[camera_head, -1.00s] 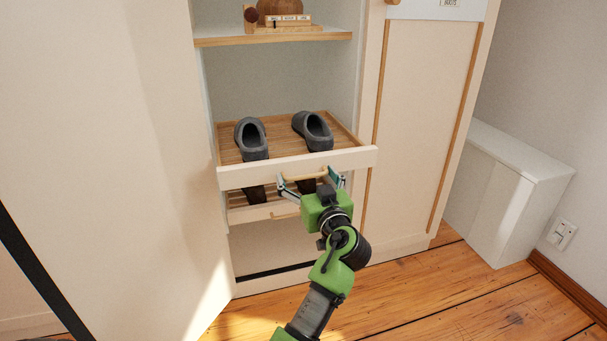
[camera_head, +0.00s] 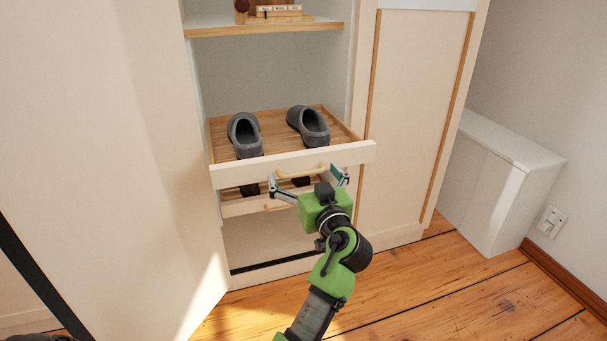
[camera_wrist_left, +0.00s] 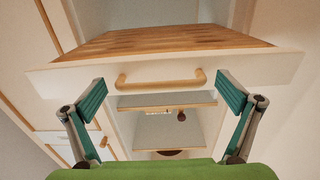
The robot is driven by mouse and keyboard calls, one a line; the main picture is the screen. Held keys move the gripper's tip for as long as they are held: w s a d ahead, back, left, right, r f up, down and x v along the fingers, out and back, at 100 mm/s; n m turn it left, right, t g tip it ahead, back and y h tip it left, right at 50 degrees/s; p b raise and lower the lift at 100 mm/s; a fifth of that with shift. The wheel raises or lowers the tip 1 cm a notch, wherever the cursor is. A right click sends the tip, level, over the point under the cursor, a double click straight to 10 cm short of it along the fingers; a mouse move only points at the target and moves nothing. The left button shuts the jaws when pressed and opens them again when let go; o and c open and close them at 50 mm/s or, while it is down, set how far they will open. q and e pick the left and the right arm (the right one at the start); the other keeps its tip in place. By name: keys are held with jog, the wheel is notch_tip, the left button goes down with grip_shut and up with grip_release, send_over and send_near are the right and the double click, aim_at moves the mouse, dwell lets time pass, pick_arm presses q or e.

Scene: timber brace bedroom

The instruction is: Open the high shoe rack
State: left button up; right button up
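The high shoe rack (camera_head: 232,174) is a pull-out slatted wooden tray with a cream front, and it stands out from the cabinet. A pair of dark grey shoes (camera_head: 309,126) rests on it. Its wooden bar handle (camera_head: 300,173) is on the front, and the handle also shows in the left wrist view (camera_wrist_left: 160,82). My left gripper (camera_head: 309,185) is open just in front of the handle. In the left wrist view its fingers are spread wide on either side, with no visible grip on the handle. My right gripper is not in view.
A lower rack (camera_head: 240,207) sits below, partly hidden by my left gripper. The open cabinet door (camera_head: 110,150) fills the left side. A closed door panel (camera_head: 415,130) is to the right, then a white box-like unit (camera_head: 500,180). Wooden floor (camera_head: 450,290) in front is clear.

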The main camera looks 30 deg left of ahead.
pick_arm(q)
jog(key=shift+r, duration=0.1)
notch_tip(320, 180, up, 10)
jog(key=shift+f, duration=0.1)
dwell(0.7)
